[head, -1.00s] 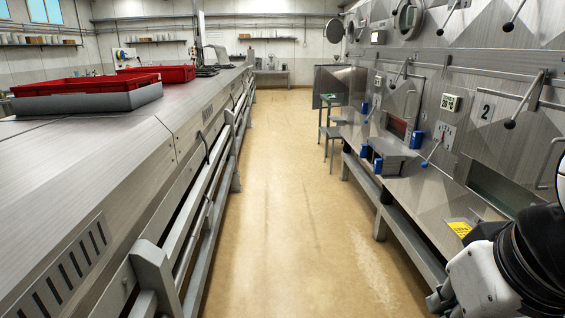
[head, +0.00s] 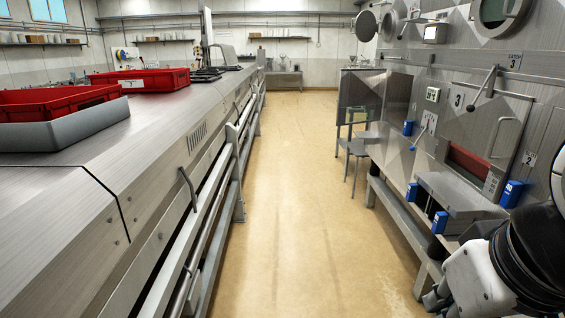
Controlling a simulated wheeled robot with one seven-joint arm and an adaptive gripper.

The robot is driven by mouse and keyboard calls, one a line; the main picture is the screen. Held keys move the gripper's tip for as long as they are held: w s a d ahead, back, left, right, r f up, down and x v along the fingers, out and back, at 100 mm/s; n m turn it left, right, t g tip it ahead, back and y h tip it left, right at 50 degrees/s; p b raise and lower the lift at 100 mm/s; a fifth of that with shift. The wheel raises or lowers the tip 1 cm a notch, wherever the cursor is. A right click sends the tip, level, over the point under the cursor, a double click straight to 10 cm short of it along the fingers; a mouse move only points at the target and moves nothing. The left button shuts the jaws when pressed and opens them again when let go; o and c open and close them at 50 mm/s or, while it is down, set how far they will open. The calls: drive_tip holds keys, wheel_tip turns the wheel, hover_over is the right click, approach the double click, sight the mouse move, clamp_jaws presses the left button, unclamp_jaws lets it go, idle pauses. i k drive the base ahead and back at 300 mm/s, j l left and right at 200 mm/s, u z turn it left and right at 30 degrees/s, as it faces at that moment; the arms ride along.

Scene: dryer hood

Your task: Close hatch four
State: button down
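No label reading four is legible in the head view, so I cannot tell which hatch is hatch four. A square hatch (head: 482,132) with a bar handle, beside a number 3, is on the right-hand machine wall. A dark red opening (head: 468,163) shows under its lower edge. Farther along, a round cover (head: 366,25) stands swung out from the wall beside a round port (head: 389,24). A nearer round porthole (head: 494,14) is at the top right. My arm shows at the lower right, and its gripper is not in view.
A long steel counter (head: 150,125) with red crates (head: 150,79) and a railing lines the left. A clear tan aisle (head: 295,190) runs between.

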sight(358, 87)
drive_tip(key=i, duration=3.8)
drive_tip(key=i+l+u, duration=0.1)
drive_tip(key=i+u, duration=0.15)
drive_tip(key=i, duration=0.3)
drive_tip(key=i+l+u, duration=0.2)
drive_tip(key=i, duration=0.35)
